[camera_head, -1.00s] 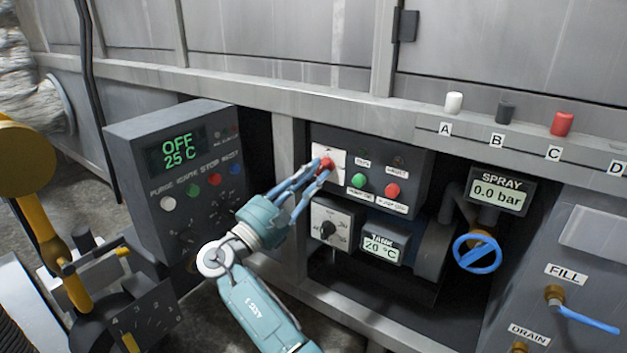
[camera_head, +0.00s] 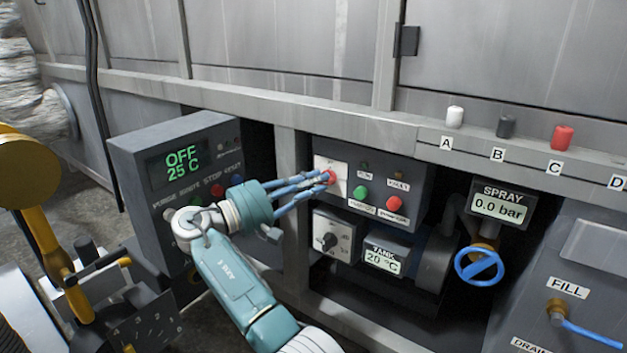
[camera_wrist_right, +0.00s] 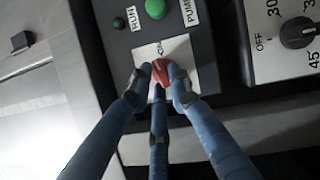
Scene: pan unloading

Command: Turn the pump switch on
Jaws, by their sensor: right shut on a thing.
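The pump switch is a red rotary knob (camera_wrist_right: 163,73) on a white plate (camera_head: 338,164) at the upper left of a dark control box (camera_head: 410,175). My right gripper (camera_head: 326,178) reaches in from the left in the head view, with its blue fingers on the knob. In the wrist view the fingers (camera_wrist_right: 160,78) close around the knob from both sides, with a third finger below. The fingers hide much of the knob in the head view. Text on the plate is partly hidden. My left gripper is not in view.
Green button (camera_head: 360,193) and red button (camera_head: 393,203) sit right of the switch. A black dial (camera_head: 327,241) and a tank display reading 20 °C (camera_head: 384,259) are below. A grey console (camera_head: 180,165) showing OFF 25 C stands left, near my arm. A blue valve wheel (camera_head: 479,265) is at right.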

